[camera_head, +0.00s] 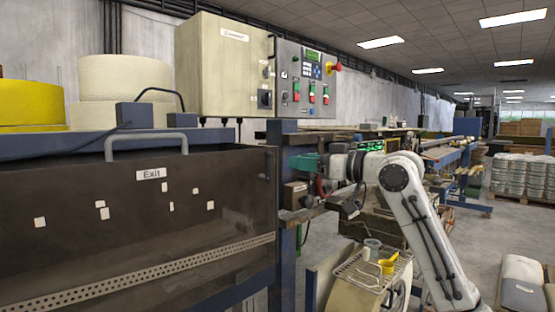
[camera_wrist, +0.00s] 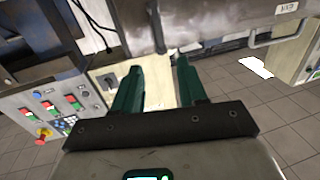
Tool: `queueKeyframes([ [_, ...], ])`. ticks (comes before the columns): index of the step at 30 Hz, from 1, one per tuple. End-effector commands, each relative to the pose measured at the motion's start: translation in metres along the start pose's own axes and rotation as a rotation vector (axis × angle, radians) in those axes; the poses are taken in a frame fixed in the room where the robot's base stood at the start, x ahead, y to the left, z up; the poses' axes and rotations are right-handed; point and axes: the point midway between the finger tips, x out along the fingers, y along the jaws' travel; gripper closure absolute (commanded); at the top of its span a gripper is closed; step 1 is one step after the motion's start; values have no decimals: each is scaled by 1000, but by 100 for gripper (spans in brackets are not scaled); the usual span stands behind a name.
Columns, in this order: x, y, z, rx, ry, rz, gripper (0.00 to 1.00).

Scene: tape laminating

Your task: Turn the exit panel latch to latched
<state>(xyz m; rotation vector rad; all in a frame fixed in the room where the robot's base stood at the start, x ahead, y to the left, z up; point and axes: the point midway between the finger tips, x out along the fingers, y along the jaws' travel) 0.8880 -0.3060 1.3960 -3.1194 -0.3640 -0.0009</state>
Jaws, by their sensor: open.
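The exit panel (camera_head: 120,220) is a dark, see-through cover with an "Exit" label and a grey bar handle, at the left of the head view. The exit panel latch (camera_head: 268,164) is a small dark upright piece at the panel's right edge. In the wrist view the panel (camera_wrist: 220,22) appears upside down at the top, and the latch (camera_wrist: 157,30) seems to be the dark bar ahead of my fingers. My gripper (camera_head: 304,164) is to the right of the latch, its green fingers apart. In the wrist view my gripper (camera_wrist: 160,88) is open and empty, short of the latch.
A beige cabinet (camera_head: 222,70) and a grey control panel (camera_head: 307,82) with an emergency stop stand above the blue frame. A wire rack (camera_head: 365,270) with cups is below my arm. Tape rolls (camera_head: 125,85) sit behind the panel. Open floor lies to the right.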

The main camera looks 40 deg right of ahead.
Motion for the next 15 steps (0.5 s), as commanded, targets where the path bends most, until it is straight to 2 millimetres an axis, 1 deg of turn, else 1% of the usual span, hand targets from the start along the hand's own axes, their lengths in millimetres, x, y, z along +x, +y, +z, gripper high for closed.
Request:
queueKeyframes([
  [3, 22, 0, -3, 0, -3, -1, 58],
  [9, 58, 0, -3, 0, -2, 0, 58],
  [15, 82, 0, -2, -1, -2, 0, 58],
])
